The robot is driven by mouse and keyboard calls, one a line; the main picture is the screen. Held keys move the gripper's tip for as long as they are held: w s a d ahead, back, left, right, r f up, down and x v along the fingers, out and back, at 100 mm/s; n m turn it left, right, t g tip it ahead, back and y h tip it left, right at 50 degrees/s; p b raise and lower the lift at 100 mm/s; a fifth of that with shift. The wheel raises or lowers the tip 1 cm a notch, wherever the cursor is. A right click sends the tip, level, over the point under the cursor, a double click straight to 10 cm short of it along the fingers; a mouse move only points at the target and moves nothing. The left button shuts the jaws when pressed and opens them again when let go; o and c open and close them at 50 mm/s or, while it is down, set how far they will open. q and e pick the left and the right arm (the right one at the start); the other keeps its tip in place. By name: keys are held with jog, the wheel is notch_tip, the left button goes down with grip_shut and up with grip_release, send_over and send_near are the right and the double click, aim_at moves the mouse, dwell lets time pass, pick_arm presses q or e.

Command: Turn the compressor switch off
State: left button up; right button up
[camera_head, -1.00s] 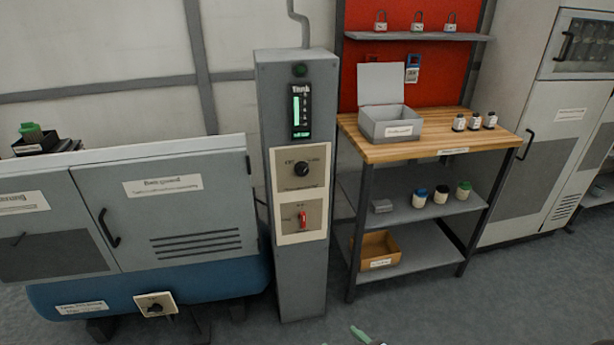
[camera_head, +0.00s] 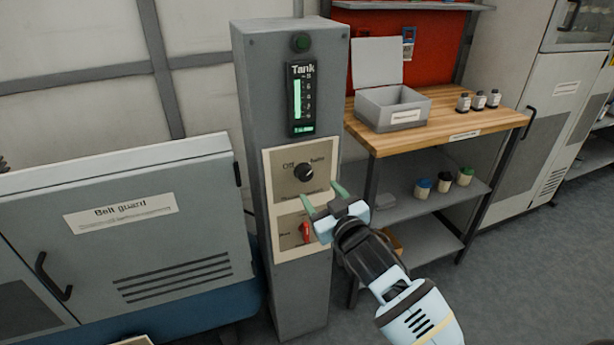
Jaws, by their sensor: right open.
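A grey control pillar (camera_head: 252,110) stands in the middle of the head view. Its upper beige plate (camera_head: 285,178) carries a black rotary knob (camera_head: 303,172), with "Off" printed to its upper left and another word to its right, too small to read surely. A red switch (camera_head: 304,232) sits on the lower plate, partly behind my right gripper. My right gripper (camera_head: 322,198) is open and empty, its two green-tipped fingers in front of the plates, just below the knob. I cannot tell whether it touches the pillar. My left gripper is not in view.
A lit tank gauge (camera_head: 301,98) and a green lamp (camera_head: 302,41) are above the knob. The belt guard cabinet (camera_head: 180,245) stands left. A wooden-topped bench (camera_head: 440,132) with a grey open box (camera_head: 392,108) and bottles stands close on the right, its shelves beside my right arm.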

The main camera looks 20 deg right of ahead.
aim_at(307, 176)
jog(key=w, duration=0.6)
jog(key=shift+a, duration=0.3)
jog(key=shift+w+a+b, duration=0.1)
jog(key=shift+w+b, duration=0.2)
jog(key=shift+w, duration=0.35)
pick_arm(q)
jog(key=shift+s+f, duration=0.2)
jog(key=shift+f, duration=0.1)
pick_arm(e)
jog(key=shift+w, duration=0.2)
jog(key=shift+c, duration=0.3)
jog(key=c, duration=0.7)
jog(key=shift+c, duration=1.2)
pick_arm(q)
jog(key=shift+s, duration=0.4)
